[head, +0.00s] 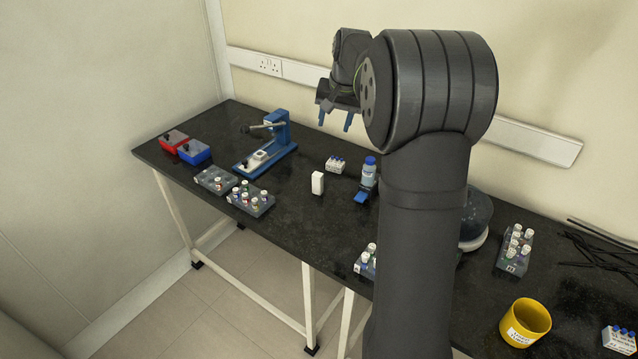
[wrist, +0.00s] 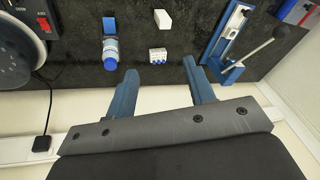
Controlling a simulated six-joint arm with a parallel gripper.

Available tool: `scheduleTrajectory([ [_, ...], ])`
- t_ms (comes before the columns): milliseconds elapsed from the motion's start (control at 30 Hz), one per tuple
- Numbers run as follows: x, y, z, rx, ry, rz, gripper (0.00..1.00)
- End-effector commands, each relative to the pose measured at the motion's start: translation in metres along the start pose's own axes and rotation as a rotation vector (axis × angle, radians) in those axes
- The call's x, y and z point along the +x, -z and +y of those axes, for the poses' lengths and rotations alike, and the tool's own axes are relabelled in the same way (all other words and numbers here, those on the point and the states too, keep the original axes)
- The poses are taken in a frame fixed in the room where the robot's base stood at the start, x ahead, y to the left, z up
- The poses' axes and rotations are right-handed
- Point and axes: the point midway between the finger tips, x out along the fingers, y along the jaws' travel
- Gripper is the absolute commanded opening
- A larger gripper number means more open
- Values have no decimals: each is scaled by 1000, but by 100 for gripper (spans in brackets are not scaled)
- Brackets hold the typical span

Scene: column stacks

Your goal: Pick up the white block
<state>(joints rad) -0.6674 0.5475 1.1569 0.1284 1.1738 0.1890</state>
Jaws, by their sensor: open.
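In the wrist view the white block (wrist: 163,19) lies near the top middle, beyond the fingertips. My gripper (head: 334,119) is open and empty, raised above the back of the table. In the wrist view its two blue fingers (wrist: 160,73) are spread apart, well short of the block. Nothing covers the block in either view.
A small white rack with blue caps (head: 335,164) stands behind the block. A bottle (head: 369,171) on a blue stand is to its right. A blue press-like device (head: 270,146) and vial racks (head: 251,199) are to the left.

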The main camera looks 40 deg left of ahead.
Motion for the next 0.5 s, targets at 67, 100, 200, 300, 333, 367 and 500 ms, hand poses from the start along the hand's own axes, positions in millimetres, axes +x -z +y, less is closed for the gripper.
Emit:
scheduleTrajectory([
  [67,21,11,-5,-171,-18,-40,49],
  [100,30,15,-7,-262,-26,-60,49],
  [200,53,25,-13,-488,-38,-113,49],
  [300,77,33,-17,-711,-41,-169,49],
  [333,84,35,-18,-774,-40,-185,49],
  [367,91,37,-20,-834,-38,-202,49],
  [500,116,42,-24,-1067,-25,-264,49],
])
